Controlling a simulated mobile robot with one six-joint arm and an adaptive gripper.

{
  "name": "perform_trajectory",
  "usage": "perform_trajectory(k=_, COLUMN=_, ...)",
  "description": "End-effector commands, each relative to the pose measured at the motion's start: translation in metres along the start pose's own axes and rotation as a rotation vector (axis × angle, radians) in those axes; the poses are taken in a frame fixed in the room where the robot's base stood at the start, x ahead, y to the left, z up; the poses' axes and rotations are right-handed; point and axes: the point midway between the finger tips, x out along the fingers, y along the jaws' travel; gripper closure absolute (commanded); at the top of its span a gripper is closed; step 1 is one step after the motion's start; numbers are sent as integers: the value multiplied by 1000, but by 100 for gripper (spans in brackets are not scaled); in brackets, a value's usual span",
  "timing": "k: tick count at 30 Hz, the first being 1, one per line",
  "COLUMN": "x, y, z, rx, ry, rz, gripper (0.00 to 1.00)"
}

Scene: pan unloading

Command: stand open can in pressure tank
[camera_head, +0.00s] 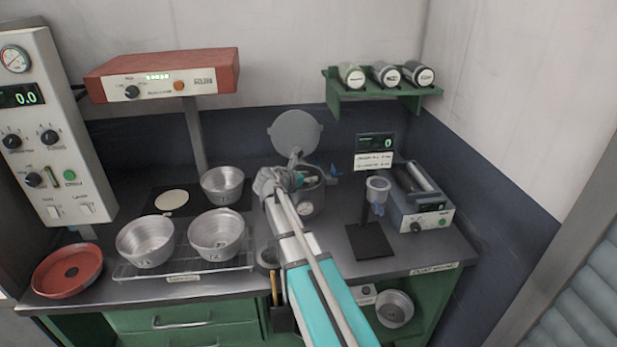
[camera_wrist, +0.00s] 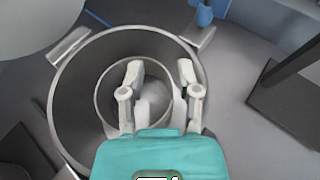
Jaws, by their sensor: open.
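The pressure tank (camera_head: 312,203) is a grey metal pot on the bench, with its round lid (camera_head: 296,131) swung up behind it. My gripper (camera_head: 291,180) is at its mouth, partly hiding it. In the wrist view I look down into the tank (camera_wrist: 72,78). An open round can (camera_wrist: 113,96) stands inside it, apparently upright, with its rim facing me. My gripper (camera_wrist: 160,69) is open over the can. One finger overlaps the can's opening and the other is near its right rim. Whether either finger touches the can is unclear, and my gripper body hides the near side.
Two metal pans (camera_head: 146,241) (camera_head: 216,234) sit on a wire rack (camera_head: 184,269) at the left, with another pan (camera_head: 222,184) behind. A stand with a cup (camera_head: 377,188) and a grey device (camera_head: 424,207) are at the right. Blue handles flank the tank.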

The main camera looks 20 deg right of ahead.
Motion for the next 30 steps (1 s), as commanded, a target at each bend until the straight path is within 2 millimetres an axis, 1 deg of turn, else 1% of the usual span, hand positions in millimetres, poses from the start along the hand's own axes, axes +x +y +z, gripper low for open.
perform_trajectory(k=1, x=-2, y=-12, z=-10, rx=-1, ry=26, rz=-18, gripper=57)
perform_trajectory(k=5, x=-4, y=-12, z=-7, rx=-1, ry=26, rz=-18, gripper=57)
perform_trajectory(k=11, x=-8, y=-12, z=4, rx=-2, ry=25, rz=-18, gripper=57)
perform_trajectory(k=24, x=-81, y=-6, z=10, rx=0, ry=21, rz=-11, gripper=57)
perform_trajectory(k=30, x=-108, y=-4, z=10, rx=0, ry=20, rz=-11, gripper=57)
